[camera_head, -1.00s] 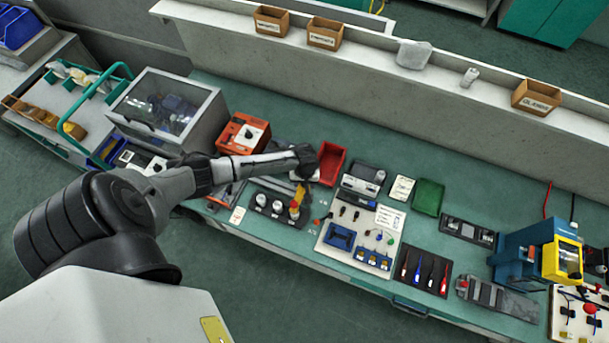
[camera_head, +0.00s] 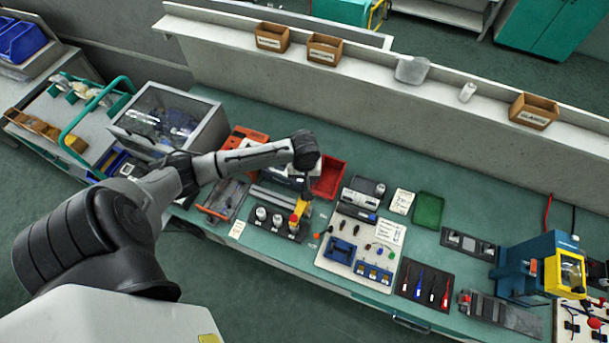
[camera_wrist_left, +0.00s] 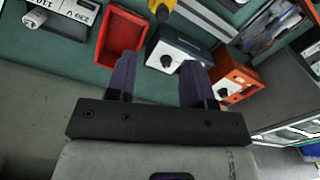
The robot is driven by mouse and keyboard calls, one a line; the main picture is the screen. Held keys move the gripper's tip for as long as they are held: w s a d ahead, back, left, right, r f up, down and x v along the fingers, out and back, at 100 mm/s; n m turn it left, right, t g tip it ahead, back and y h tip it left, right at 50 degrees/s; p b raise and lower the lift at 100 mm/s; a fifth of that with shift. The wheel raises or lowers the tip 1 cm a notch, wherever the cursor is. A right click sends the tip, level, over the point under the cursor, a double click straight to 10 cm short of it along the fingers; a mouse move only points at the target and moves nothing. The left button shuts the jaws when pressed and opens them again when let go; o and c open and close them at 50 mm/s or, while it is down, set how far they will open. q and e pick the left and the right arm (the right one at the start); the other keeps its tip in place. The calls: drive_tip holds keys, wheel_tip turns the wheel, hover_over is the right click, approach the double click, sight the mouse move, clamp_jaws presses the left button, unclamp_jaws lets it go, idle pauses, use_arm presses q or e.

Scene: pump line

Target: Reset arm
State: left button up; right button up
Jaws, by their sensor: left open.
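My left arm reaches in from the left over the bench in the head view. My left gripper (camera_head: 306,193) hangs down at its end, above the bench near the yellow-topped item (camera_head: 298,211) on the dark holder. In the left wrist view its two dark fingers (camera_wrist_left: 160,78) are spread apart with nothing between them. Beyond them lie a red bin (camera_wrist_left: 121,38) and a white and blue box with a black knob (camera_wrist_left: 178,52). My right gripper is in neither view.
The green-topped bench holds an orange device (camera_head: 244,140), a red bin (camera_head: 329,176), a white parts board (camera_head: 361,244), a green tray (camera_head: 428,209) and a blue and yellow machine (camera_head: 540,268). Cardboard boxes (camera_head: 324,49) stand on the back ledge. A clear-lidded case (camera_head: 169,116) is at left.

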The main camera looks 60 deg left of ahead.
use_arm(q)
drive_tip(key=shift+r, duration=0.55)
idle(0.4)
